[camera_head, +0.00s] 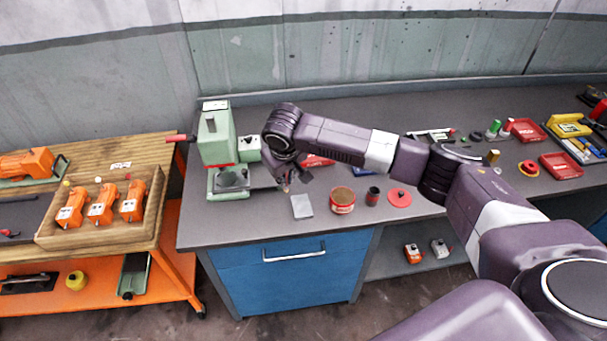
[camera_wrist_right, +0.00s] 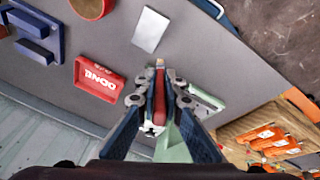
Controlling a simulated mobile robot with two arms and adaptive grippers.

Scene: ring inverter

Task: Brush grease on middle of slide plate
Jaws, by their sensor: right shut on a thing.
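The slide plate, a small flat light-grey plate (camera_head: 301,206), lies on the dark bench top near the front edge; it also shows in the right wrist view (camera_wrist_right: 151,30). My right gripper (camera_head: 286,184) is behind and slightly left of it, above the bench. In the right wrist view the right gripper (camera_wrist_right: 159,82) is shut on a brush with a red handle (camera_wrist_right: 160,105), its tan tip pointing toward the plate and apart from it in the picture. An open red tin with brown contents (camera_head: 342,203) stands just right of the plate. My left gripper is not in view.
A green press (camera_head: 217,140) stands left of my gripper. A dark red-topped jar (camera_head: 373,196) and a red lid (camera_head: 399,198) are right of the tin. A red tray (camera_wrist_right: 97,77) lies behind. A wooden cart with orange devices (camera_head: 101,205) stands left.

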